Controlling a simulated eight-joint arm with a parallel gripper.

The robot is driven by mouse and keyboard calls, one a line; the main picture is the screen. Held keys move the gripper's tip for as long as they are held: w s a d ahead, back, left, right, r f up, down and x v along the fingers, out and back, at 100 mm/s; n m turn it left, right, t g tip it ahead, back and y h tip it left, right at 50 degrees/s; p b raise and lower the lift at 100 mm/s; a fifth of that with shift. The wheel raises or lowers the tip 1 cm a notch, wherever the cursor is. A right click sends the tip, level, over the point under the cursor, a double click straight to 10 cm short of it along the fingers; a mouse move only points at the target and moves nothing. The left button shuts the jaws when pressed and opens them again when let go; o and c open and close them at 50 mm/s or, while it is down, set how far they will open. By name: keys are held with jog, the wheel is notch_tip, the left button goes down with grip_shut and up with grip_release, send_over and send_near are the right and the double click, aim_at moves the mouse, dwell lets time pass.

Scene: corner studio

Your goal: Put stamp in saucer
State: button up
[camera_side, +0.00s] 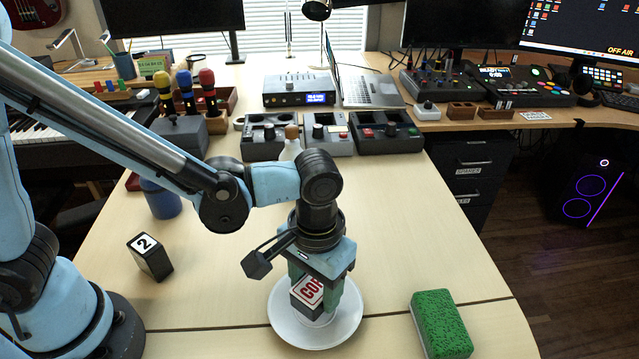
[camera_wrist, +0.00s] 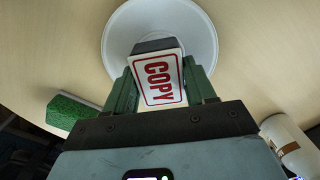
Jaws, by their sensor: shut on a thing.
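The stamp (camera_side: 306,297) is a dark block with a white face that reads COPY in red. It also shows in the wrist view (camera_wrist: 159,80), between the two green fingers. My gripper (camera_side: 318,290) is shut on the stamp and points down over the saucer. The saucer (camera_side: 347,328) is a white round dish on the table, and its rim shows around the stamp in the wrist view (camera_wrist: 117,45). The stamp is over the middle of the saucer. I cannot tell whether its underside touches the dish.
A green sponge-like block (camera_side: 440,324) lies right of the saucer, near the table's front edge. A black block marked 2 (camera_side: 150,256) stands to the left. Small grey devices (camera_side: 325,134) line the back.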

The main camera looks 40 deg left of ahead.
aim_at(316, 283)
jog(key=shift+f, duration=0.8)
jog(key=o, duration=1.2)
jog(key=shift+f, duration=0.1)
jog(key=shift+c, duration=0.2)
notch_tip(316, 283, up, 12)
jog(key=w+a+t, duration=0.1)
jog(key=a+t, duration=0.6)
jog(key=a, duration=1.3)
jog(key=shift+w+a+t, duration=0.2)
jog(key=shift+a+t, duration=0.05)
jog(key=shift+t, duration=0.05)
